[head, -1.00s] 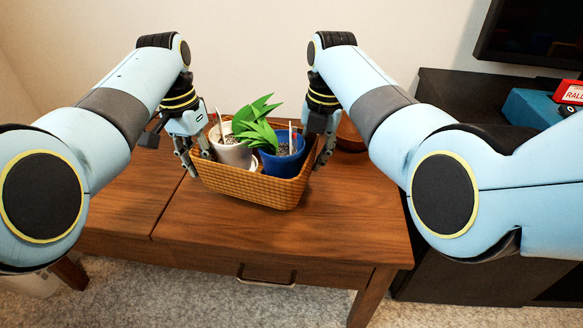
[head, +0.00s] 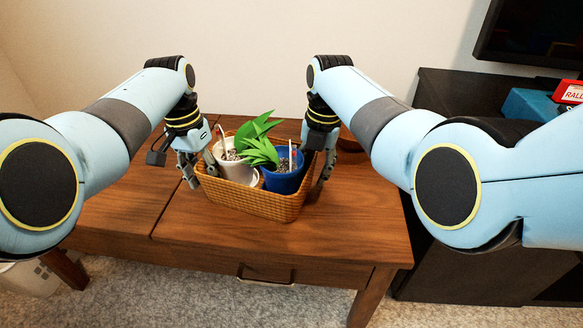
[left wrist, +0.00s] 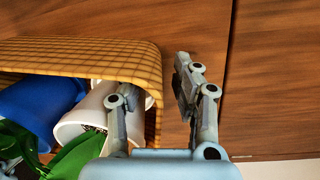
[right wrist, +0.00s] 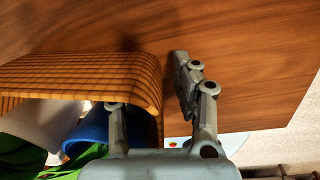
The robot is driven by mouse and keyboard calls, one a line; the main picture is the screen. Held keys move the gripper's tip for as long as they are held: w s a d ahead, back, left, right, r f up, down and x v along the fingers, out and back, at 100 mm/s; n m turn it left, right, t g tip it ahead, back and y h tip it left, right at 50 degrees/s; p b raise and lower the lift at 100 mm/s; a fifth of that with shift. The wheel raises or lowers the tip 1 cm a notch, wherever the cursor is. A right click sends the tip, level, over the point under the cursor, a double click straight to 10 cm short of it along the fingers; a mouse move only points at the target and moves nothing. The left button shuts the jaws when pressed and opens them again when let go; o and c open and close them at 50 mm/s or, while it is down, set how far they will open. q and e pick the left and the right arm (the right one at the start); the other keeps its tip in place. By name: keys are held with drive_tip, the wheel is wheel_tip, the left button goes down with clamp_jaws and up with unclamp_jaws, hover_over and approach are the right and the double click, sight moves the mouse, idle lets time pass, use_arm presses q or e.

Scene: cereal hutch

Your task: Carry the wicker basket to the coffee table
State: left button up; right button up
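The wicker basket (head: 250,203) appears to rest on the wooden coffee table (head: 345,230), with a white pot (head: 236,172) and a blue pot (head: 284,180) inside it. My left gripper (head: 201,178) straddles the basket's left end wall, one finger inside and one outside; the left wrist view shows a gap between the outer finger and the wall (left wrist: 153,85). My right gripper (head: 316,176) straddles the right end wall the same way, with a similar gap beside the wall (right wrist: 150,80). Both grippers are open. The inner fingertips are partly hidden.
Green leaves (head: 258,145) rise between the pots. A brown bowl (head: 349,140) sits behind my right gripper. A dark cabinet (head: 440,275) with a blue box (head: 530,105) and a red box (head: 570,92) stands to the right. The table's front is clear.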

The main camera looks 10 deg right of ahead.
idle(0.4)
use_arm(q)
wheel_tip(320, 180, up, 12)
drive_tip(key=shift+w+a, duration=0.3)
drive_tip(key=shift+a, duration=0.15)
use_arm(e)
wheel_tip(320, 180, up, 12)
drive_tip(key=shift+s+d, duration=0.2)
drive_tip(key=shift+d, duration=0.25)
use_arm(q)
drive_tip(key=shift+f, duration=0.1)
use_arm(e)
drive_tip(key=shift+f, duration=0.1)
